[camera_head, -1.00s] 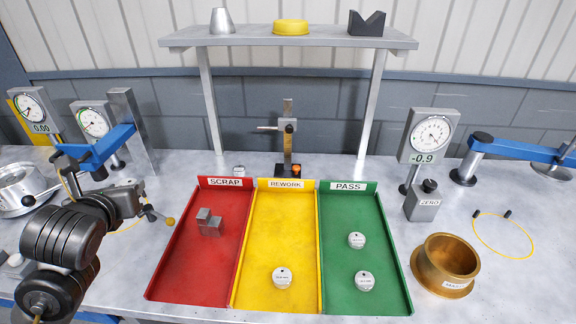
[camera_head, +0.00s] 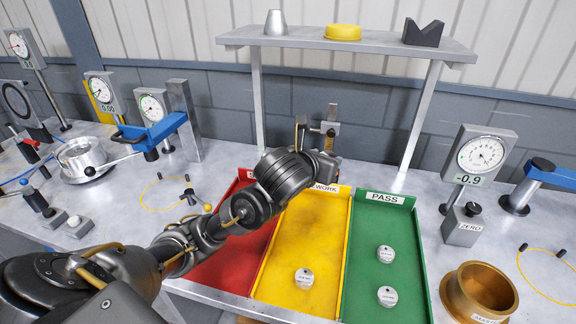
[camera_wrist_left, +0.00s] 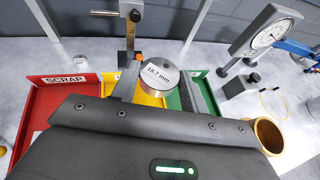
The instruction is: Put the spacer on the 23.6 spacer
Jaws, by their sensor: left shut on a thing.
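My left gripper (camera_wrist_left: 160,84) is shut on a round grey spacer (camera_wrist_left: 159,70) in the left wrist view; its top label seems to read 18.7 mm. In the head view my left arm reaches over the red and yellow trays, and the held spacer is hidden there. One round spacer (camera_head: 304,278) sits in the yellow tray. Two more, a far one (camera_head: 385,254) and a near one (camera_head: 387,296), sit apart in the green tray. Their labels are too small to read, so I cannot tell which is 23.6. My right gripper is not in view.
The red SCRAP tray (camera_head: 208,272) is partly hidden by my arm. The yellow REWORK tray (camera_head: 318,235) and green PASS tray (camera_head: 362,235) have free floor. A gauge stand (camera_head: 331,125) rises behind the trays. A brass bowl (camera_head: 452,292) stands right of them.

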